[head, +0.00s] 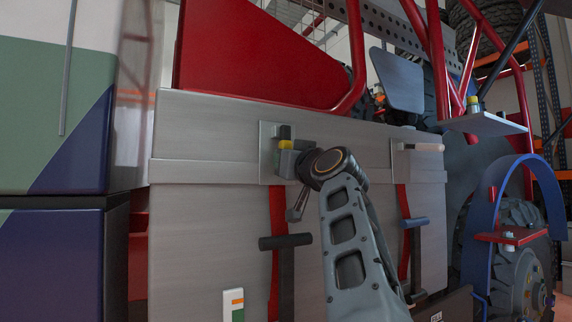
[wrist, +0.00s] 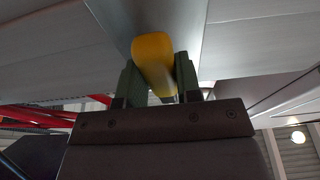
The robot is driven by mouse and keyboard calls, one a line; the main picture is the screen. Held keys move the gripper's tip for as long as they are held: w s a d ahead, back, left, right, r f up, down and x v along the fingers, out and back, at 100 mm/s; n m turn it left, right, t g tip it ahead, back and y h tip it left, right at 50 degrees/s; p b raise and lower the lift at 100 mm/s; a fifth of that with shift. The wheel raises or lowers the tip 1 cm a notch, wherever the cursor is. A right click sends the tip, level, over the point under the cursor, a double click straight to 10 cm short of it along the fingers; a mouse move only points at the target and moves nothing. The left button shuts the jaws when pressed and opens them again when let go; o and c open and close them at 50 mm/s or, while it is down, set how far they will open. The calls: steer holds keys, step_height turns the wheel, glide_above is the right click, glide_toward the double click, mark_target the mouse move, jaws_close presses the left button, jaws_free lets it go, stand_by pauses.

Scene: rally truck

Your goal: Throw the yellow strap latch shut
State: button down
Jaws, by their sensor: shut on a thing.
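The yellow strap latch handle (head: 285,132) is at the upper left of the grey metal box front, on a small plate. It also shows in the wrist view (wrist: 153,55), between the two green fingers of my gripper (wrist: 158,76). My gripper (head: 281,150) is shut on the yellow handle from below. A red strap (head: 278,208) hangs below the plate. The latch's base and pivot are mostly hidden by my gripper and wrist.
A second latch with a pale handle (head: 426,147) sits to the right on the box (head: 210,220). Red frame tubes (head: 356,60) rise above the box.

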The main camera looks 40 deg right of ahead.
steer(key=c, duration=0.8)
jaws_free()
steer(key=b+v, duration=0.4)
steer(key=v, duration=0.9)
steer(key=shift+s, duration=0.35)
steer(key=shift+f, duration=0.15)
